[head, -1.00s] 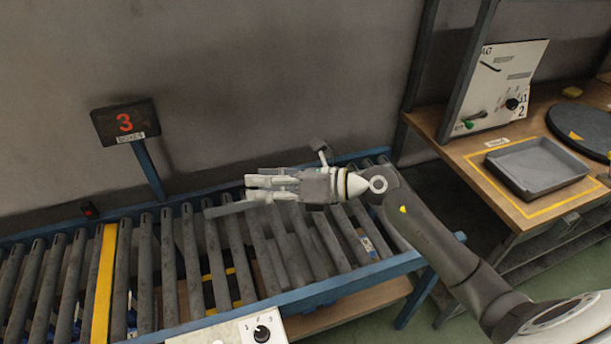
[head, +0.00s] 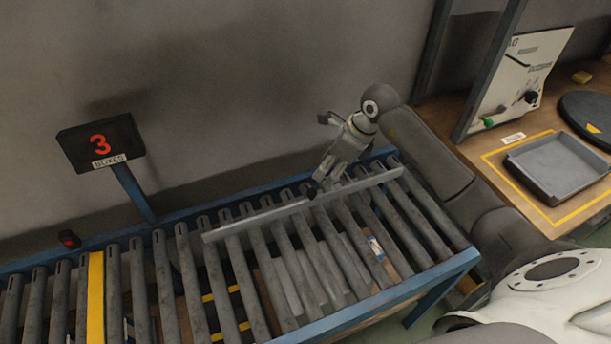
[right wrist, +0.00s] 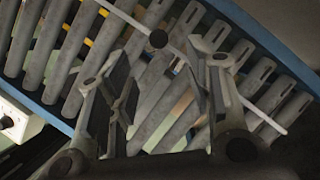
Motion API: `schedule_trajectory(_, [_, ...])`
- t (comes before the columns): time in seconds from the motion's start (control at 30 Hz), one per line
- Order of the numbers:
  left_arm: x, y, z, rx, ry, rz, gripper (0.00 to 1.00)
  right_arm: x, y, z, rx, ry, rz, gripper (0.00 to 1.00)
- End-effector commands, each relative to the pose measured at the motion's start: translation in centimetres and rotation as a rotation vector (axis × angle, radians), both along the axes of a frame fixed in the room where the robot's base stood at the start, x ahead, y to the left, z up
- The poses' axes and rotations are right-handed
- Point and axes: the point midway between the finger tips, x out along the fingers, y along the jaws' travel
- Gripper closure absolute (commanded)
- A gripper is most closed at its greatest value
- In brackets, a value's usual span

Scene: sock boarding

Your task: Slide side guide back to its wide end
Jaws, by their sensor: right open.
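The side guide (head: 255,219) is a long, thin grey bar lying at a slant across the conveyor rollers. My right gripper (head: 318,188) points down at the bar's middle from the far side. In the right wrist view, the open fingers (right wrist: 163,80) stand apart over the rollers. My left gripper is not in view.
The roller conveyor (head: 330,327) has blue rails and a yellow strip (head: 95,300) at left. A workbench at right holds a grey tray (head: 600,178) and a white panel (head: 525,70).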

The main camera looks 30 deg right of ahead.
Motion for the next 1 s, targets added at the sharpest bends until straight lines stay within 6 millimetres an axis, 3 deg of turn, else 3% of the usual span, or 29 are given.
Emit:
schedule_trajectory(0.13, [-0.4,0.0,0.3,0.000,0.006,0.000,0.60,0.3,0.4,-1.2,0.001,0.006,-0.001,0.53])
schedule_trajectory(0.33, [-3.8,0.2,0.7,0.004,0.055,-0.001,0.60,1.3,1.4,-4.6,0.003,0.008,-0.001,0.53])
schedule_trajectory(0.47, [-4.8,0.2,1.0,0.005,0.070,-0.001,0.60,2.0,2.0,-6.9,0.004,0.006,-0.001,0.53])
schedule_trajectory(0.7, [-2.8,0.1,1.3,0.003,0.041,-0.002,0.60,2.8,2.6,-9.5,0.001,0.003,-0.001,0.53])
schedule_trajectory(0.83, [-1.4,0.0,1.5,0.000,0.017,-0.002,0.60,3.0,2.7,-9.9,0.000,0.001,0.000,0.53])
schedule_trajectory(1.0, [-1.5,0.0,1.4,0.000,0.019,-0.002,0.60,3.0,2.7,-10.0,-0.001,0.001,0.000,0.53])
